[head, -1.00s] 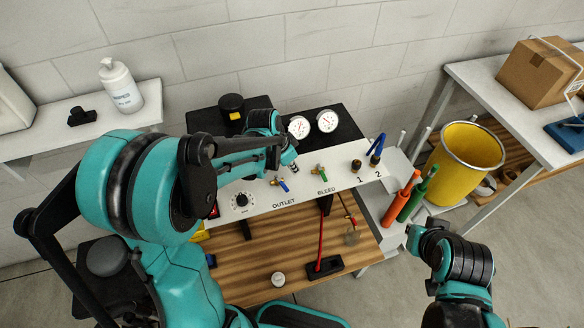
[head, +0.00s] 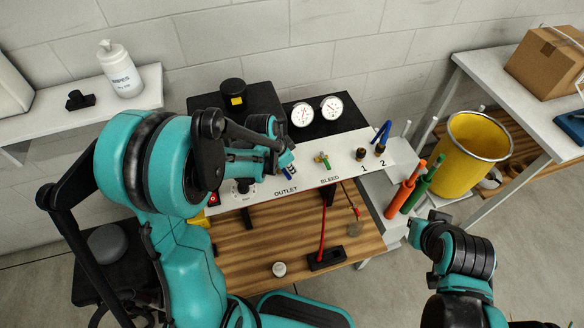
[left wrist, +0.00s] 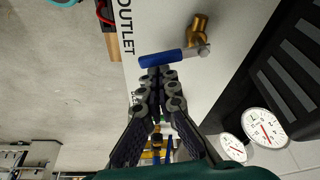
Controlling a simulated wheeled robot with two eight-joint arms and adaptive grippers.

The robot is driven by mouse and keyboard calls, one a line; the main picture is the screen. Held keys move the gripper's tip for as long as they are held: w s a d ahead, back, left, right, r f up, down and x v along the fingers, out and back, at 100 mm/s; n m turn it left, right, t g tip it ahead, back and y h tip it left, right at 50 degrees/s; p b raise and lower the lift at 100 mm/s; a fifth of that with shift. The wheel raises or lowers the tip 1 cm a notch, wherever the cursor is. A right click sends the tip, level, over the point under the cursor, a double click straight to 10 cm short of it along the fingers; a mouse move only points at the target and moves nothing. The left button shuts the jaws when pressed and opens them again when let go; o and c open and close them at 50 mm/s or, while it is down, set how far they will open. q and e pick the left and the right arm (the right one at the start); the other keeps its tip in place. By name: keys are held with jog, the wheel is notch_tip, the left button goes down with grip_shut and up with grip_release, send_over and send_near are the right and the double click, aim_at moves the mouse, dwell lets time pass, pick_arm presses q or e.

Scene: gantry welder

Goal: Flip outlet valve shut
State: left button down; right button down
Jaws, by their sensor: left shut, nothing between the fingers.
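The outlet valve's blue handle (left wrist: 168,57) shows in the left wrist view, joined to a brass body (left wrist: 197,32). The handle points across the panel, toward the edge with the OUTLET label. My left gripper (left wrist: 160,75) is shut and empty, its fingertips right beside the handle; I cannot tell if they touch it. In the head view the handle (head: 291,176) is partly hidden by my left gripper (head: 284,160). My right gripper (head: 416,232) is at the lower right, well away from the panel; its fingers are not clear.
The white panel (head: 315,187) also carries a green-handled bleed valve (head: 323,160) right of the outlet valve. Two gauges (head: 331,109) stand behind it. A wooden surface (head: 240,250) lies below.

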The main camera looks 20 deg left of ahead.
pick_arm(q)
jog(key=shift+s+a+m+g+b, duration=0.25)
jog(key=shift+s+m+g+b, duration=0.05)
jog(key=shift+m, duration=0.6)
jog(key=shift+s+a+m+h, duration=0.2)
jog(key=shift+s+m+h, duration=0.1)
jog(key=shift+s, duration=0.05)
jog(key=shift+w, duration=0.1)
